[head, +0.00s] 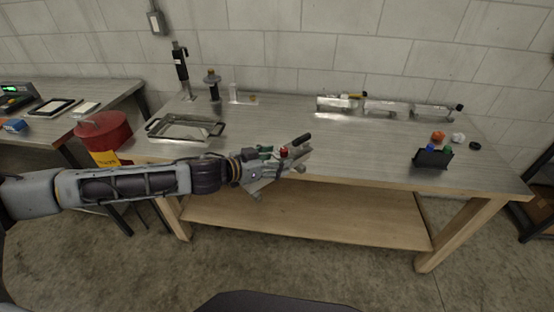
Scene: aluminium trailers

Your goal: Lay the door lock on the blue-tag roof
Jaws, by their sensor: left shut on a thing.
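My left gripper (296,158) reaches in from the left and is over the front edge of the workbench. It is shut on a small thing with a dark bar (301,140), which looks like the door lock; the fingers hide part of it. A small red part (284,152) shows at the gripper; I cannot tell what it belongs to. Silver aluminium trailers stand in a row at the back right of the bench: a left one (338,104), a middle one (386,108) and a right one (431,111). They are apart from the gripper. I cannot make out a blue tag on any roof. My right gripper is not in view.
A metal tray (150,128) lies at the bench's left. Upright tools (181,68) stand behind it. A black holder (433,158) with blue and green tops stands front right, near an orange piece (438,136). A red pot (103,131) is left. The bench middle is clear.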

